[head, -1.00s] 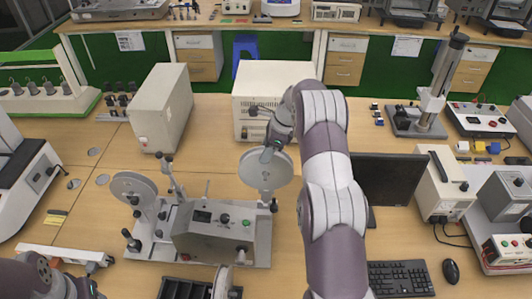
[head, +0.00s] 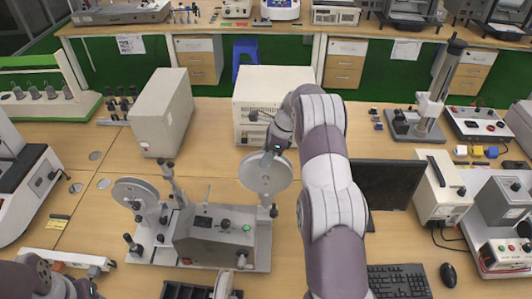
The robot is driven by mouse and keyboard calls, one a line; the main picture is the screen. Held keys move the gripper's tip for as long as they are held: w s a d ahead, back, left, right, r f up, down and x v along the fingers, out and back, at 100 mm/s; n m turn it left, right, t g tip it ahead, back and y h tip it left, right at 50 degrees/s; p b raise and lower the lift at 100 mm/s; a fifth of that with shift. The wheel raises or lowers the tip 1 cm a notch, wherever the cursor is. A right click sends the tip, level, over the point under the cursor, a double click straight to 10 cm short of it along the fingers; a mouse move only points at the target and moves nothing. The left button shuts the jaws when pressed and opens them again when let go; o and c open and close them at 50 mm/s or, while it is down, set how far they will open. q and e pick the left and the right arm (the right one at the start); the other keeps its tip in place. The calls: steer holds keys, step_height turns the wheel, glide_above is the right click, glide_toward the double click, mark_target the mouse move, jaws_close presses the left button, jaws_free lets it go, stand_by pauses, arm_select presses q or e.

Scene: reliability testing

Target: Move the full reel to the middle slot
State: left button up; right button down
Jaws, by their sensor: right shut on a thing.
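A pale grey reel (head: 257,181) stands at the right side of the winding machine (head: 216,238), its round face towards me. My right gripper (head: 272,152) is shut on the upper rim of this reel. Whether the reel still touches the machine's right spindle is hard to tell. A second reel (head: 130,192) sits on the machine's left side. A black slotted rack (head: 182,291) is cut off by the bottom edge, with a pale reel (head: 223,286) upright at its right part; its slots are mostly hidden. Part of my left arm shows at bottom left, its gripper out of frame.
A beige box (head: 163,112) and a wide white instrument (head: 270,85) stand behind the machine. A monitor (head: 385,188), keyboard (head: 400,281) and mouse (head: 448,274) are to the right of my right arm. Bare table lies between the machine and the beige box.

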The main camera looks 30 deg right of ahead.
mark_target(266, 178)
steer(key=shift+f+b, duration=3.1)
steer(key=shift+f, duration=2.35)
